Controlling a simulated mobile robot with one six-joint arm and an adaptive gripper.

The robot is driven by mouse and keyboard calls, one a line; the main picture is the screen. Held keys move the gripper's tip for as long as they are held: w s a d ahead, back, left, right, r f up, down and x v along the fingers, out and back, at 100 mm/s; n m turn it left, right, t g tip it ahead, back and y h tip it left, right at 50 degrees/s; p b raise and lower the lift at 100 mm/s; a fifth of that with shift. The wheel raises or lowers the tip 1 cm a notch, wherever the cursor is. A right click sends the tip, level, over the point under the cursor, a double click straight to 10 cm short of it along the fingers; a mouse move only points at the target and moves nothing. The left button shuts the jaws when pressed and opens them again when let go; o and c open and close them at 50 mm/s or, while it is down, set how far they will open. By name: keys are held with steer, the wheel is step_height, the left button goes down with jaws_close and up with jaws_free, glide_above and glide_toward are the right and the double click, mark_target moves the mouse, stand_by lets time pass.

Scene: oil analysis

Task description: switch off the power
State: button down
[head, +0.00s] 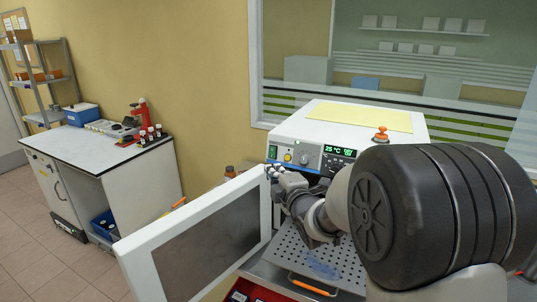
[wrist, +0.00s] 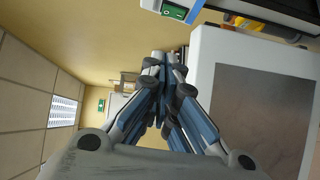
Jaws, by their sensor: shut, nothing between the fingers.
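A white oven-like machine (head: 315,131) has a front panel with a lit 25 °C display (head: 338,151), a round knob (head: 304,158) and a small switch (head: 272,152) at its left end. In the wrist view a green rocker switch (wrist: 174,12) shows at the top edge, on a white and dark panel. My gripper (head: 271,171) is just below the left part of the panel. In the wrist view my gripper (wrist: 165,57) is shut and empty, with its tips below the switch in the picture. I cannot tell whether it touches the panel.
The machine's door (head: 205,245) stands open to the left. A perforated shelf (head: 300,255) lies below my arm. An orange knob (head: 381,135) and a yellow sheet (head: 360,116) are on the machine's top. A white bench (head: 75,145) stands at the far left.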

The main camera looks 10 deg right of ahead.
glide_toward(270, 152)
steer(key=w+a, duration=0.3)
steer(key=a, duration=0.2)
steer(key=w+d, duration=0.2)
steer(key=w, duration=0.1)
steer(key=shift+d+r, duration=0.2)
steer(key=shift+r, duration=0.1)
steer(key=shift+b, duration=0.35)
steer(key=shift+w+d+b, duration=0.1)
steer(key=shift+d+b, duration=0.1)
steer(key=shift+b, duration=0.2)
steer(key=shift+w+r, duration=0.1)
steer(key=shift+r, duration=0.05)
